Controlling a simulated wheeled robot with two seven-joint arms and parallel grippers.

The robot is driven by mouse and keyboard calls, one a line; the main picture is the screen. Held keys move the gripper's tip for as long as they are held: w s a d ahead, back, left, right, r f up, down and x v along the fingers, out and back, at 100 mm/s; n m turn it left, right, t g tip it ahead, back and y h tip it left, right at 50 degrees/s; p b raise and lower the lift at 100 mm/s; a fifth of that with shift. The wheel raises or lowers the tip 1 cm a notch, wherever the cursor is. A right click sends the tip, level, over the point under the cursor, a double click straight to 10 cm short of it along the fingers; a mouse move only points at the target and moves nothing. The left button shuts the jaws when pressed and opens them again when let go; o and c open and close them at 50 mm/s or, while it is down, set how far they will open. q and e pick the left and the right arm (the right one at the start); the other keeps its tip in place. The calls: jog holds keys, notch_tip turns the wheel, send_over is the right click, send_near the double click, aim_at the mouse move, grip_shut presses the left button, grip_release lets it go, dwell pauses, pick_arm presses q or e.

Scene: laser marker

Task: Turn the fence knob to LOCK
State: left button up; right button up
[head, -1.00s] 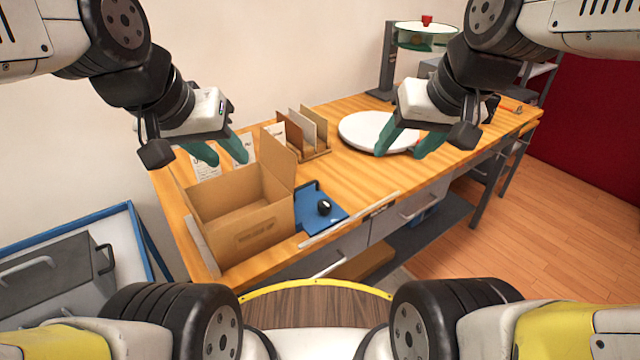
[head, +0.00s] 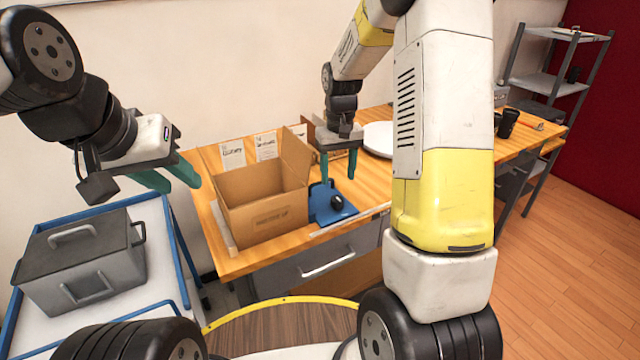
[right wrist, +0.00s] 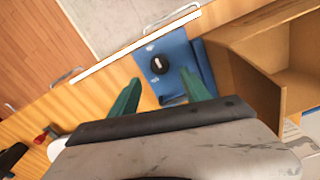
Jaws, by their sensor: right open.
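The fence knob (head: 337,202) is a small black round knob on a blue plate (head: 322,213) at the table's front edge, right of the cardboard box. In the right wrist view the knob (right wrist: 158,65) has a white mark running roughly up and down the picture. Small white markings on the plate (right wrist: 181,54) are too small to read. My right gripper (head: 338,167) is open, pointing down above and behind the knob. In the right wrist view the knob shows just beyond the gap between its fingertips (right wrist: 160,78), not held. My left gripper (head: 178,181) is apart and empty, over the left side.
An open cardboard box (head: 262,207) stands close left of the blue plate, its flap raised. A grey lidded bin (head: 80,262) sits on the blue-edged cart at left. A white round disc (head: 378,138) lies farther back. My right arm hides part of the table.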

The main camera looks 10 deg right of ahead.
aim_at(337, 198)
notch_tip(337, 198, down, 8)
jog(key=shift+r, duration=0.25)
grip_shut()
dwell(0.3)
